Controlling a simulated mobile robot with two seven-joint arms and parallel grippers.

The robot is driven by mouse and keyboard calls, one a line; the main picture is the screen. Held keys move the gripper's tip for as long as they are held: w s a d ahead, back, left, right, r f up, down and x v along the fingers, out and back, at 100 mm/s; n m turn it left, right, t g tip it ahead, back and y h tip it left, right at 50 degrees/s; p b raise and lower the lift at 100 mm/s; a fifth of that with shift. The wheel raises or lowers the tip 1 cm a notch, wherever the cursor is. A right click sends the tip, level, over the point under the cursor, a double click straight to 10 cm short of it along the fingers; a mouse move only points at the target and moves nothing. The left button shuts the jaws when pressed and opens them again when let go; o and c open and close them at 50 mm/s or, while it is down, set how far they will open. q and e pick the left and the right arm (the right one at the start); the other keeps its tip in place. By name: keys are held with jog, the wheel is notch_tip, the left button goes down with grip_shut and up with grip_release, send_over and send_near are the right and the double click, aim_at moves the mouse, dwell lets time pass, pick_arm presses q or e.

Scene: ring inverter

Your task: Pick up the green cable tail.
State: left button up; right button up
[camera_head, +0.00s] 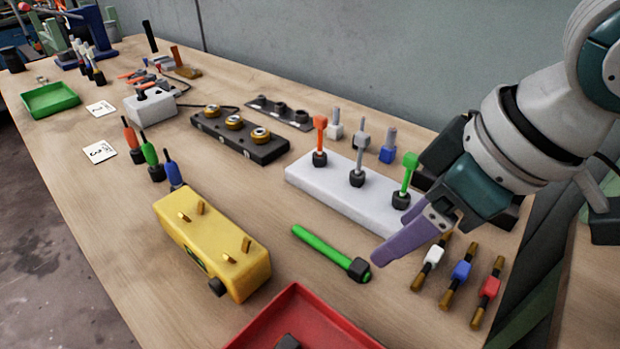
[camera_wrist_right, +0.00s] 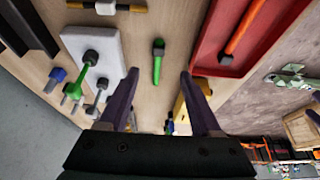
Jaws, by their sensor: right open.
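A green cable tail (camera_head: 322,247) with a black collar near one end lies flat on the table, between the yellow block and the white block. It also shows in the right wrist view (camera_wrist_right: 158,66), ahead of the fingers and roughly centred between them. My right gripper (camera_head: 402,240) has purple fingers and is open and empty. In the head view it hangs above the table, just right of the tail's collared end, with no visible contact. One finger is largely hidden there. My left gripper is out of view.
A white block (camera_head: 300,178) with upright pegs stands behind the tail. A yellow block (camera_head: 232,258) is to its left and a red tray (camera_head: 262,335) in front. Several brass-ended pieces, one blue (camera_head: 461,271), lie to the right. Bare table surrounds the tail.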

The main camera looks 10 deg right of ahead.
aim_at(361, 266)
jog(key=b+x, duration=0.1)
jog(key=x, duration=0.4)
jog(key=shift+w+d+f, duration=0.1)
jog(key=shift+f, duration=0.05)
jog(key=b+x, duration=0.1)
jog(key=x, duration=0.4)
jog(key=shift+d+f, duration=0.1)
jog(key=shift+f, duration=0.05)
jog(key=shift+c, duration=0.3)
jog(key=c, duration=0.3)
grip_shut()
